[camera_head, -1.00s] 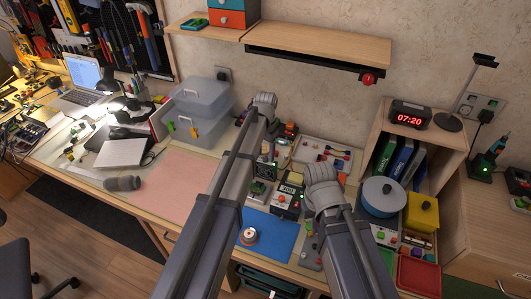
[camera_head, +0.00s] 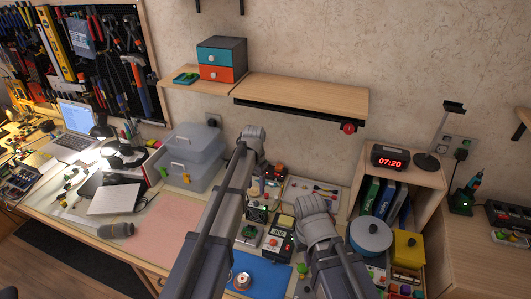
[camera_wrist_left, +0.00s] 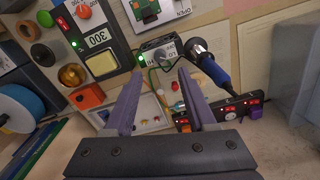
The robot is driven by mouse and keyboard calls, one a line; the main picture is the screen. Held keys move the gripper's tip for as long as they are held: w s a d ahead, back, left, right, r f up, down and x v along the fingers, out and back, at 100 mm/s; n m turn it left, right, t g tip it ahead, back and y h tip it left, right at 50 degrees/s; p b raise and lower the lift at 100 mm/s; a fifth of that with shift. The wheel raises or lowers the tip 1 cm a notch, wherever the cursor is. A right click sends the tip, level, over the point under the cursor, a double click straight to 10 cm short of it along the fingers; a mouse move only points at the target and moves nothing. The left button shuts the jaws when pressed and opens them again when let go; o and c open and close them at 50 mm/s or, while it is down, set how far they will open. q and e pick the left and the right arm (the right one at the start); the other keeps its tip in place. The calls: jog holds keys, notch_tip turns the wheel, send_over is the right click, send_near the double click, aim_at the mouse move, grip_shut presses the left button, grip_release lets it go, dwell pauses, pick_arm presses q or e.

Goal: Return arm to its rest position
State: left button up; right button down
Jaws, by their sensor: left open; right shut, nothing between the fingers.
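In the head view my left arm reaches up over the workbench. Its wrist end, with my left gripper (camera_head: 253,136), is over the back of the bench, right of the clear stacked bins. The left wrist view shows the left gripper (camera_wrist_left: 160,72) with its two purple-grey fingers apart and nothing between them. My right arm comes in from the bottom, and its wrist end with my right gripper (camera_head: 316,208) is over the bench, left of the blue round pot (camera_head: 370,236). The right fingers are hidden behind the wrist.
A wooden shelf (camera_head: 300,98) is on the wall above the arms. A cabinet with a red clock (camera_head: 388,158) stands at right. Clear bins (camera_head: 190,150) stand left of the left arm. Meters and a blue mat (camera_head: 262,274) lie below. A blue-handled tool (camera_wrist_left: 215,68) is close beyond the left fingers.

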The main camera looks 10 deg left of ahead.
pick_arm(q)
jog(key=shift+s, duration=0.1)
jog(key=s+d, duration=0.4)
jog(key=s, duration=0.9)
jog(key=s+d+n+y, duration=0.1)
jog(key=s+d, duration=0.3)
jog(key=s, duration=0.9)
jog(key=shift+s, duration=0.3)
jog(key=shift+r, duration=0.1)
